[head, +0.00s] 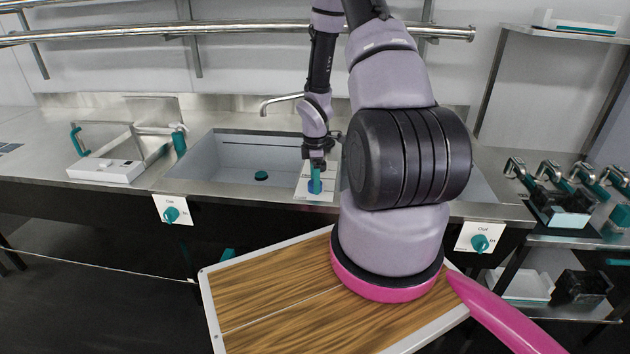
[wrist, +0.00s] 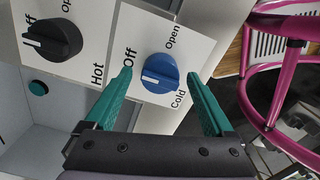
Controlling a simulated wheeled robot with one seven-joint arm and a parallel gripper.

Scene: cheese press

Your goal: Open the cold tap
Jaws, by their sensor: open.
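The cold tap's blue knob (wrist: 160,73) sits on a white panel marked Off, Open and Cold in the wrist view. Its white mark is on its left side, away from the word Open. My gripper (wrist: 160,76) is open, with one teal finger to the left of the knob and one to the right. Gaps show between the fingers and the knob, and nothing is held. In the head view the blue knob (head: 315,186) shows at the sink's front, just below my gripper (head: 316,170). There my arm hides the area to its right.
A black hot-tap knob (wrist: 53,39) is on a panel left of the cold one. The sink (head: 225,160) has a curved spout (head: 280,99) behind it. A white tray (head: 105,170) stands left.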

